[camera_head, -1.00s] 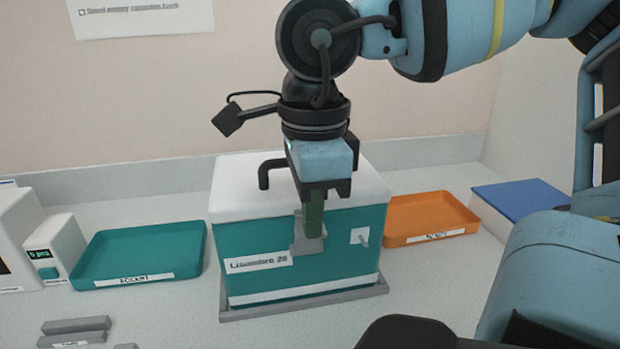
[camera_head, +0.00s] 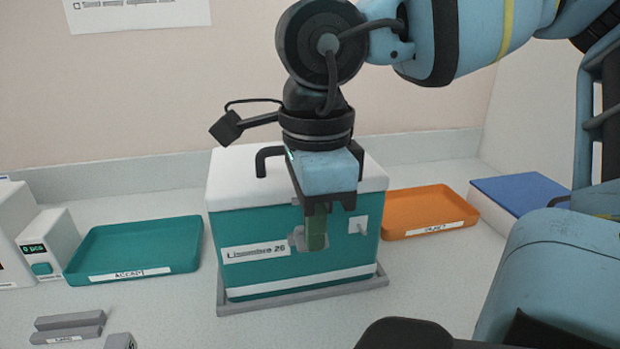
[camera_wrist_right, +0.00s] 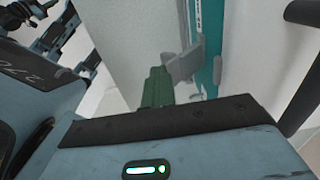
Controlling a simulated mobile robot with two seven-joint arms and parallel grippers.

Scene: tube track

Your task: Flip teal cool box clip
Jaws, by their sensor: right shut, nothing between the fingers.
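The teal cool box (camera_head: 310,270) with a white lid (camera_head: 232,170) stands in the middle of the counter. Its grey clip (camera_head: 297,239) is on the front face, partly hidden behind my right gripper's fingers. My right gripper (camera_head: 316,230) points down in front of the box, its green fingers shut and empty, at the clip. In the right wrist view the green fingers (camera_wrist_right: 158,88) are close beside the grey clip (camera_wrist_right: 186,66), which stands out from the box wall; I cannot tell whether they touch. My left gripper is not in view.
A teal tray (camera_head: 135,248) lies left of the box and an orange tray (camera_head: 430,210) right of it. A blue-topped box (camera_head: 525,198) is at far right. A small display device (camera_head: 45,250) and grey blocks (camera_head: 68,322) are at left. A black handle (camera_head: 268,158) rises from the lid.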

